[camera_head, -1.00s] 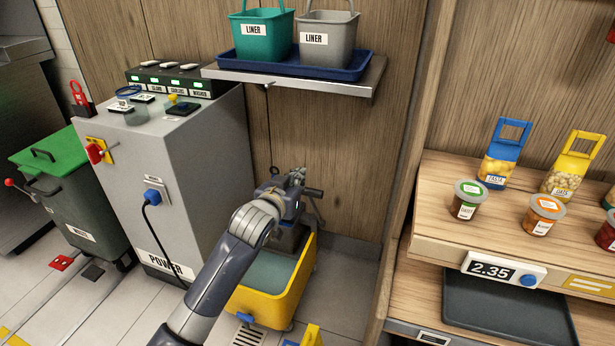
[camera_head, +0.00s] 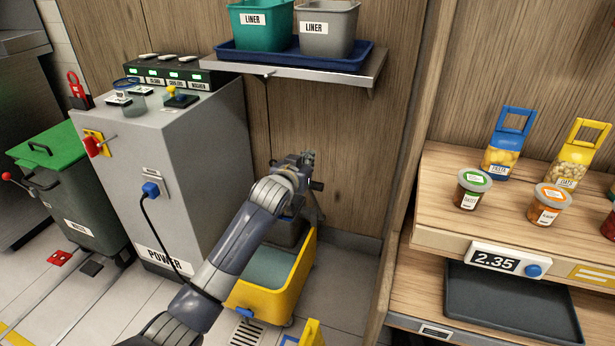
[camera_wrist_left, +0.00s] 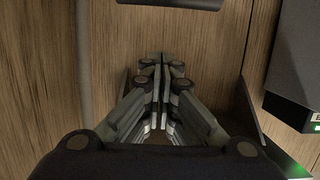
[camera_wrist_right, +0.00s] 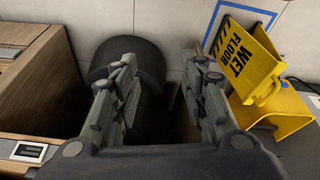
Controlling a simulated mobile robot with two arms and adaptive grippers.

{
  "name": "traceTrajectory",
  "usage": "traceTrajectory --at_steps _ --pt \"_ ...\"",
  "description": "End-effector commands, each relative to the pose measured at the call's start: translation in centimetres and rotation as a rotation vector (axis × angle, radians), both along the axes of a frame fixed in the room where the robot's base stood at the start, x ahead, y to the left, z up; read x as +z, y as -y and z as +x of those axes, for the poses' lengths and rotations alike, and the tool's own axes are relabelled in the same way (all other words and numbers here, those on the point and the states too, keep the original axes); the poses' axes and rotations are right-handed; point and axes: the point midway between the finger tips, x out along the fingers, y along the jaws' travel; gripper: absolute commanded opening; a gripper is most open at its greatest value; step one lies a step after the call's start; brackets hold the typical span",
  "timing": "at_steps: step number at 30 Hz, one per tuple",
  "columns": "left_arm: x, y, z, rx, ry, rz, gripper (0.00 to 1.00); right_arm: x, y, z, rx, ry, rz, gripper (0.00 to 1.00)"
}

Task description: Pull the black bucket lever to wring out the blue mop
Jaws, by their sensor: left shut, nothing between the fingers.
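The yellow mop bucket (camera_head: 294,287) stands on the floor beside the grey power cabinet, with teal water (camera_head: 264,268) inside. A dark wringer part (camera_head: 287,233) shows at its back, partly behind my left arm. My left gripper (camera_head: 309,156) is above the back of the bucket, in front of the wood wall. It also shows in the left wrist view (camera_wrist_left: 161,95), shut and empty. I cannot pick out the black lever clearly near it, and I cannot make out a blue mop. My right gripper (camera_wrist_right: 158,68) is open and empty in the right wrist view.
A metal shelf (camera_head: 300,67) with liner buckets hangs above the left gripper. The power cabinet (camera_head: 200,165) is to the left, a wooden counter (camera_head: 455,215) to the right. A yellow wet-floor sign (camera_wrist_right: 250,70) stands beside the right gripper, a dark rounded object (camera_wrist_right: 145,60) behind it.

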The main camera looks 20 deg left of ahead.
Motion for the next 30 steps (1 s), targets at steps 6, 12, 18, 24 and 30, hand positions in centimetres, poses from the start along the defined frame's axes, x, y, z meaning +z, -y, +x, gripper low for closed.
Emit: traceTrajectory --at_steps 6,12,18,24,30 --pt "-1.8 0.1 1.6 0.000 -0.005 0.001 0.00 1.1 0.1 -0.6 -0.001 0.007 0.000 0.40" --pt "-3.5 0.0 0.2 -0.001 0.000 0.002 0.00 0.6 0.1 -0.6 -0.001 0.007 0.000 0.40" --pt "-3.9 0.0 -0.2 -0.001 0.000 0.001 0.00 0.6 0.1 -0.6 -0.001 0.007 0.000 0.40" --pt "-3.9 0.0 -0.2 -0.001 0.000 0.001 0.00 0.6 0.1 -0.6 -0.001 0.007 0.000 0.40" --pt "-4.0 0.0 -0.3 -0.001 0.003 0.001 0.00 0.5 0.1 -0.6 -0.001 0.007 0.000 0.40"
